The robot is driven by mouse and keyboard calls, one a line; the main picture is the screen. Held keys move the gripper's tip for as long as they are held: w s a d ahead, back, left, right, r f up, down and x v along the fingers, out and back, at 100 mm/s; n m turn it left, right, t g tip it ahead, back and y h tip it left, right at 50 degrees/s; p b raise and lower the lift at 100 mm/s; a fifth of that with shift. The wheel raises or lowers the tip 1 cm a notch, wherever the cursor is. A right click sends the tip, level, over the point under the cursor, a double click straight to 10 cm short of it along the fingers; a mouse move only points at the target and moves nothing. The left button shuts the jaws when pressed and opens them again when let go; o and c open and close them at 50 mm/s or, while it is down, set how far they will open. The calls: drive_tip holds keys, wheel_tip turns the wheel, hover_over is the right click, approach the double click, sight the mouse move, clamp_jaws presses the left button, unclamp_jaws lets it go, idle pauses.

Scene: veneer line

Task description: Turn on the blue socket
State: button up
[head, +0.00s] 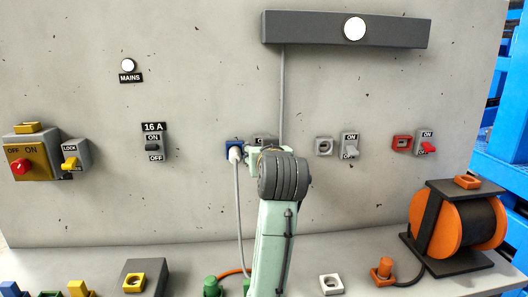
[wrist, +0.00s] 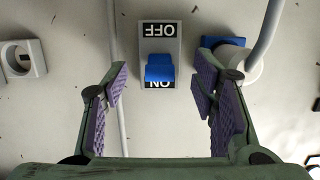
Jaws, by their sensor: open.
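The blue socket (head: 232,146) is on the grey wall panel, with a white plug (head: 236,155) and pale cable in it. In the wrist view, which is upside down, the blue socket (wrist: 222,43) and its plug (wrist: 238,66) are right of the switch. The grey switch box (wrist: 173,38) has a blue lever (wrist: 160,69). The lever lies towards the ON label and partly covers it; the OFF label is fully bare. My gripper (wrist: 160,88) is open, with one finger either side of the lever, neither visibly touching it. In the head view my arm hides most of this switch.
A grey socket (head: 324,147) and switch (head: 350,147), then a red socket (head: 402,142) and red-levered switch (head: 425,144), are to the right. The 16 A switch (head: 153,144) is left. A vertical cable (wrist: 120,75) runs close to my left finger.

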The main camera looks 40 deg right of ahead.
drive_tip(key=v, duration=1.2)
drive_tip(key=shift+w, duration=0.1)
